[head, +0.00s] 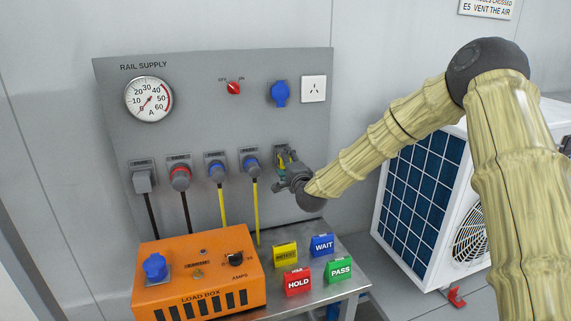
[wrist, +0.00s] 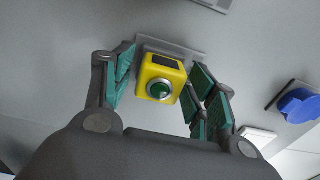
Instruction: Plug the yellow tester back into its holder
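The yellow tester (wrist: 158,72) is a small yellow block with a dark window and a round green button. It sits against a grey plate (wrist: 180,50) on the panel, between the fingers of my gripper (wrist: 165,80) in the wrist view. The fingers stand apart with teal pads on either side of the tester, and narrow gaps show beside it, so my gripper looks open around it. In the head view my gripper (head: 284,168) is at the grey panel, right of the row of plugs, and mostly hides the tester. How deep the tester sits in its holder is hidden.
Below are an orange load box (head: 197,268) and a steel bench (head: 331,256) with coloured tags. An outdoor unit (head: 418,198) stands right, and a blue socket (head: 279,93) is above.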

